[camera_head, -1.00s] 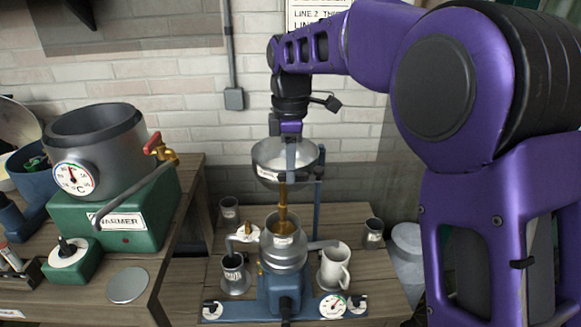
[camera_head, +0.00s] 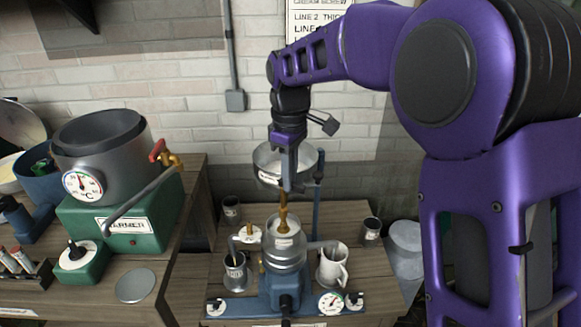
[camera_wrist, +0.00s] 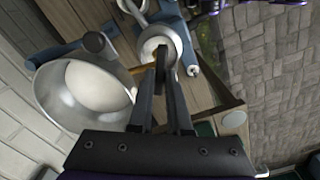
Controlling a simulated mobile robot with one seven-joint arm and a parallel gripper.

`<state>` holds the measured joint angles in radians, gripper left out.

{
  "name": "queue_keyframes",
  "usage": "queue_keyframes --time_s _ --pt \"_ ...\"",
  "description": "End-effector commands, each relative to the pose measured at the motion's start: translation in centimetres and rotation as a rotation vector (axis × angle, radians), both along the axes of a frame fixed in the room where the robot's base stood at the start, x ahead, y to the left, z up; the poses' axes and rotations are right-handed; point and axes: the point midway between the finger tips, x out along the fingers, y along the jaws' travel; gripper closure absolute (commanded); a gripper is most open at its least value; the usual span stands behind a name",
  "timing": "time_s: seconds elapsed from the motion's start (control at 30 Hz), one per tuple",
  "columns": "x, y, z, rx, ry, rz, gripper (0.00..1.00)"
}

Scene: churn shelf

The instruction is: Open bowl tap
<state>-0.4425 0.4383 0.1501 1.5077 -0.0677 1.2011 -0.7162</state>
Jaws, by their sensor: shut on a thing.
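The steel bowl (camera_head: 308,163) sits on a stand above the blue separator (camera_head: 278,290). In the wrist view the bowl (camera_wrist: 50,95) is at left, with something pale inside. The brass bowl tap (camera_head: 283,207) comes out under the bowl's front and points down to the separator's top cup (camera_head: 284,226). It also shows in the wrist view (camera_wrist: 141,68), just left of my fingertips. My gripper (camera_head: 289,186) is in front of the bowl, pointing down, with its fingers shut at the tap. The fingers hide the tap's handle and the exact grip.
At left is a green warmer (camera_head: 125,220) with a pot and a red-handled tap (camera_head: 160,153). A blue post (camera_head: 317,205) rises close right of my gripper.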

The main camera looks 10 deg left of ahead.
Motion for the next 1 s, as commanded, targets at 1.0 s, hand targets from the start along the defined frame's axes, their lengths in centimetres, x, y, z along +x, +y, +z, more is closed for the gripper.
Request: queue_keyframes --time_s 1.0 --pt "-1.2 1.1 0.2 -0.001 0.000 -0.899 1.00"
